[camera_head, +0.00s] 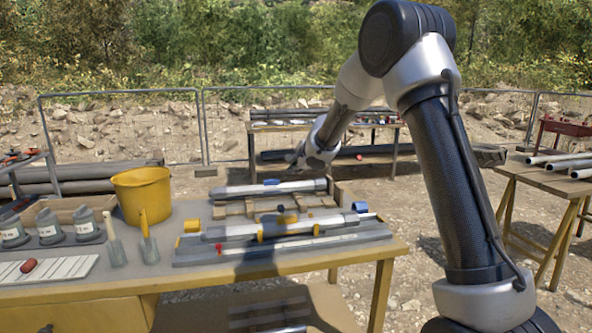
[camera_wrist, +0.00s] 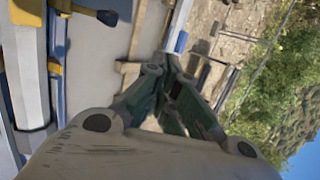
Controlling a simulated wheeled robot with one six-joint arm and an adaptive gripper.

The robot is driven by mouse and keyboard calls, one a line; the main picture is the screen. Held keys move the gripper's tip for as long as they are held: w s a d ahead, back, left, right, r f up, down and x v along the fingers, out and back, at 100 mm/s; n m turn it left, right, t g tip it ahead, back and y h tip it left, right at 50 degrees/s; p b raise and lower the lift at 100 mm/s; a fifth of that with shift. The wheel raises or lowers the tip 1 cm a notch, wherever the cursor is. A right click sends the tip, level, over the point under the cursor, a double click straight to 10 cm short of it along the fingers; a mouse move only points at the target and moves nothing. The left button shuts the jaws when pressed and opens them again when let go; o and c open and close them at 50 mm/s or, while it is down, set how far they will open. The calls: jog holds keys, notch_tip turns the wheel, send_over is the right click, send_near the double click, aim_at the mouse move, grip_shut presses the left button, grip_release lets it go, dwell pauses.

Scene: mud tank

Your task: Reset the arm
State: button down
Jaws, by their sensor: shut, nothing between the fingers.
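My arm (camera_head: 440,150) rises at the right of the head view and bends over, its forearm reaching down to the left. My gripper (camera_head: 297,160) hangs above the far side of the yellow workbench (camera_head: 190,283), small and partly blurred against the ground behind. In the wrist view, my gripper (camera_wrist: 167,72) shows dark fingers that come together at their tips. Nothing is held between them. The fingers look apart from the bench and its pipes.
Grey pipes (camera_head: 268,188) and clamped rods (camera_head: 275,228) lie at centre and right. A second table (camera_head: 375,152) stands behind, another (camera_head: 535,178) at right. Gravel lies between.

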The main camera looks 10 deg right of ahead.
dwell(0.3)
jog(key=s+d+f+n+g+h, duration=0.3)
jog(key=s+d+f+n+h, duration=0.1)
jog(key=s+d+f+n, duration=0.3)
jog(key=s+d+r+n+g, duration=0.25)
jog(key=s+d+n, duration=0.3)
jog(key=s, duration=0.35)
jog(key=s+r+n, duration=0.2)
jog(key=s+r, duration=0.3)
jog(key=s, duration=1.3)
jog(key=s+d+r+n+y, duration=0.1)
jog(key=s+r, duration=0.5)
jog(key=s, duration=1.3)
jog(key=shift+n, duration=0.75)
